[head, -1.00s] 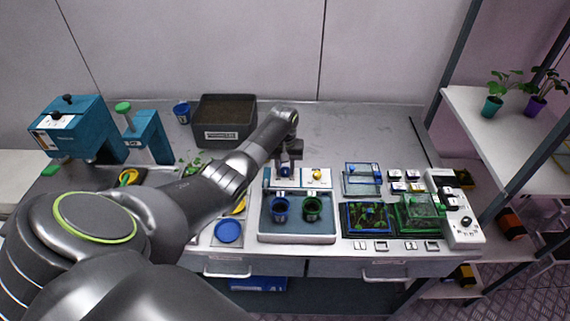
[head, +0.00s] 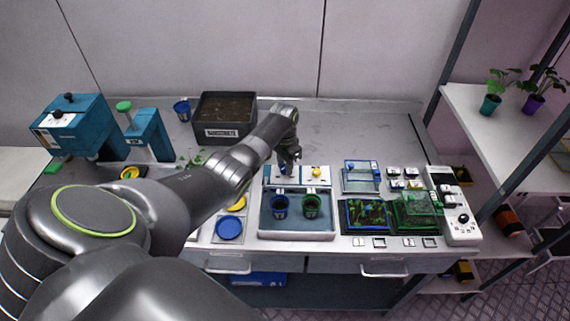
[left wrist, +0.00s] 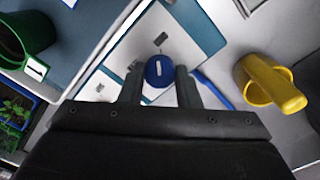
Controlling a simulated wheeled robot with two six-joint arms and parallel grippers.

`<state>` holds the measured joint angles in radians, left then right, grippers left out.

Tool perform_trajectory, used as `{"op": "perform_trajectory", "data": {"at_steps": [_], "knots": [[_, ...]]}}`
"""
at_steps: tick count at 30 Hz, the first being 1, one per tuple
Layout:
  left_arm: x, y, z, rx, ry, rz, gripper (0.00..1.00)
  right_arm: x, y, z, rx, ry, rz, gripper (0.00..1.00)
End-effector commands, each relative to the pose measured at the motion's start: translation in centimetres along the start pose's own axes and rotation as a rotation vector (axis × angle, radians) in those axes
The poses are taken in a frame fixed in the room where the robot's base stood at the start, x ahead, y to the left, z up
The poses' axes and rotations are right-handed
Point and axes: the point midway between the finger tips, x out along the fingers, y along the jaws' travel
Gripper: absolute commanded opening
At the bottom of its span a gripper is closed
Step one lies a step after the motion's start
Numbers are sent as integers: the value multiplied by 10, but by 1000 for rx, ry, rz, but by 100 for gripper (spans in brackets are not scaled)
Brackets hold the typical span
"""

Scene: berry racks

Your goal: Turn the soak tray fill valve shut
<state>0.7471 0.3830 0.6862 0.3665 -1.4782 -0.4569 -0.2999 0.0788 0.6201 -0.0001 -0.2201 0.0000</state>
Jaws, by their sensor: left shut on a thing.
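The soak tray (head: 297,237) stands at the front middle of the bench, with a blue pot (head: 280,206) and a green pot (head: 311,206) in it. A pale panel (head: 300,181) is at its back edge. My left gripper (head: 286,166) points down at the left part of this panel. In the left wrist view a round blue knob (left wrist: 159,70) with a white line sits between the fingertips of the left gripper (left wrist: 159,86), which is shut on it. A yellow knob (head: 316,171) is on the panel to the right. My right gripper is out of view.
Seedling trays (head: 367,215) and a white control box (head: 460,218) stand to the right. A dark soil bin (head: 225,117) is behind on the left. The back right of the bench is clear.

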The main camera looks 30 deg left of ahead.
Motion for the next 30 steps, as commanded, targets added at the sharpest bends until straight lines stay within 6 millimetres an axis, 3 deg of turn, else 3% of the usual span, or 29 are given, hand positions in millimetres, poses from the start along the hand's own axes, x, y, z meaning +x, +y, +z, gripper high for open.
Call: {"op": "perform_trajectory", "data": {"at_steps": [22, 23, 27, 30], "knots": [[-2, -1, -2, 88, 4, -3, 7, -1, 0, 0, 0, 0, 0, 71], [-2, -1, -2, 88, 4, -3, 32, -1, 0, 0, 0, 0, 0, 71], [-2, 0, -2, 87, 2, -2, 50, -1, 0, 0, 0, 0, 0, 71], [-1, 0, -1, 87, 1, -2, 51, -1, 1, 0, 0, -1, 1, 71]]}}
